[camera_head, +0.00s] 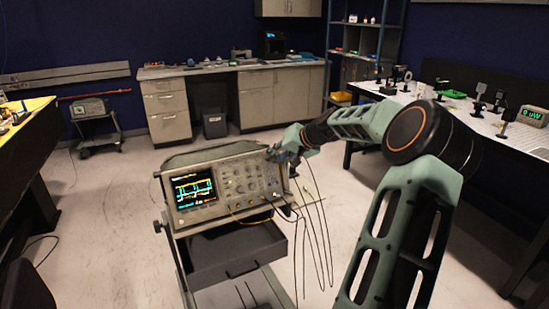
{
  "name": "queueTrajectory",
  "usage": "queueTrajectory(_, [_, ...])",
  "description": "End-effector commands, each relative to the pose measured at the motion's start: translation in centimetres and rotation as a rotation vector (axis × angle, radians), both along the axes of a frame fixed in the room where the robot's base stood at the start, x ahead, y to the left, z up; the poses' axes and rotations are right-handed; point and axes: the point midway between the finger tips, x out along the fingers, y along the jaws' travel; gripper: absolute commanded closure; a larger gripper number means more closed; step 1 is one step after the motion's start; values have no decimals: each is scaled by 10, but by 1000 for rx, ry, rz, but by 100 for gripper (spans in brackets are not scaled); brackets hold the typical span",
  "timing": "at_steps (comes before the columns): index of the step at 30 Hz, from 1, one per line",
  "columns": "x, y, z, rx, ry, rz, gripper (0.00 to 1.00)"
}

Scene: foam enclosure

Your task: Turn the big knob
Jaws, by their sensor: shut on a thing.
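An oscilloscope (221,186) with a lit screen (194,188) stands on a cart in the middle of the view. Its control panel (248,183), with several small knobs and buttons, is right of the screen. My gripper (278,156) is at the upper right corner of the panel, with my arm reaching in from the right. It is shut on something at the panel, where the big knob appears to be. The knob itself is hidden behind the fingers, and its angle cannot be seen.
Black cables (318,240) hang from the oscilloscope's right side, below my gripper. The cart (238,250) has a drawer under the oscilloscope. A yellow-topped table (30,122) is at the left and a white bench (455,110) at the right. Open floor lies left of the cart.

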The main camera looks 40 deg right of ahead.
Motion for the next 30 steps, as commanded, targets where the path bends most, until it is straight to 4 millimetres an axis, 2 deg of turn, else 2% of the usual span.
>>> queueTrajectory(14, [0,-1,0,14,-3,-8,100])
queueTrajectory(15, [0,-1,0,14,-3,-8,77])
queueTrajectory(19, [0,-1,0,14,-3,-7,63])
queueTrajectory(30, [-4,-1,4,13,-3,-8,62])
